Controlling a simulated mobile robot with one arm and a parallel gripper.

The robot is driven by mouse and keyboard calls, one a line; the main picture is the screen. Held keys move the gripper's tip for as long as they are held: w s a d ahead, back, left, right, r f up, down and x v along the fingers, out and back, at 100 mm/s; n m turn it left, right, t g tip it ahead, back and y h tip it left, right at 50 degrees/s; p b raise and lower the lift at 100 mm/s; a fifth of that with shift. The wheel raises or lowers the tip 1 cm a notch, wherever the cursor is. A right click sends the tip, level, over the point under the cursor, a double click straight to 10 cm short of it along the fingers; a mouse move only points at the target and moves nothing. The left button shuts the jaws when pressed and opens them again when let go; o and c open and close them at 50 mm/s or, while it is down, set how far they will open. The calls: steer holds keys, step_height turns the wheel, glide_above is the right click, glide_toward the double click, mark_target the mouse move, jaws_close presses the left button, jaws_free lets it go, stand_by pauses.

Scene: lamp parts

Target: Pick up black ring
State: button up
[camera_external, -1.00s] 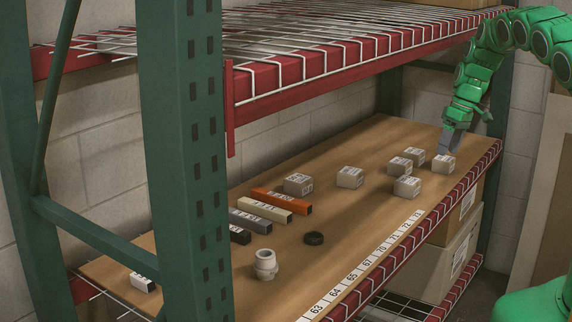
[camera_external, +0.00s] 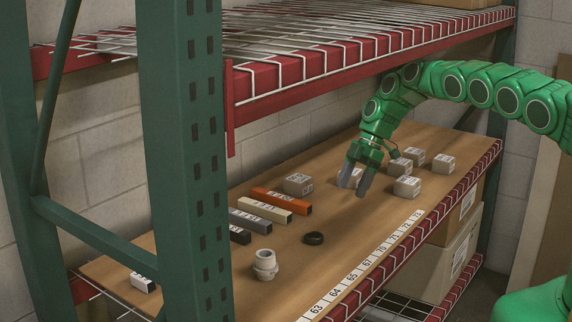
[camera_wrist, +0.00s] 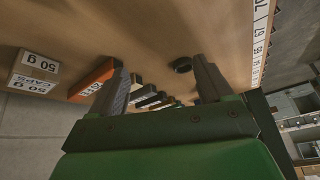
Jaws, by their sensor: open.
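The black ring (camera_external: 314,238) lies flat on the brown shelf board, right of the white cylindrical part (camera_external: 265,264). It also shows in the wrist view (camera_wrist: 183,65), beyond and between my fingers. My gripper (camera_external: 354,187) is open and empty, above the board near a small box, up and to the right of the ring. Its two grey fingers (camera_wrist: 164,85) are spread apart in the wrist view. The gripper is apart from the ring.
Several small labelled boxes (camera_external: 407,187) stand on the right half of the board. Orange (camera_external: 281,201), cream, grey and black bars lie left of the ring. A wire upper shelf (camera_external: 330,55) hangs overhead. A green upright (camera_external: 185,160) stands at the front left.

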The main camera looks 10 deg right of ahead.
steer(key=s+a+n+h, duration=0.2)
steer(key=s+a+n, duration=0.35)
steer(key=a, duration=0.35)
steer(key=shift+g, duration=0.5)
steer(key=shift+s+a+x, duration=0.1)
steer(key=shift+s+x, duration=0.05)
steer(key=shift+x, duration=2.1)
steer(key=shift+s+a+x, duration=0.15)
steer(key=shift+s+x, duration=0.05)
steer(key=shift+x, duration=2.05)
steer(key=shift+r, duration=0.2)
steer(key=c, duration=1.1)
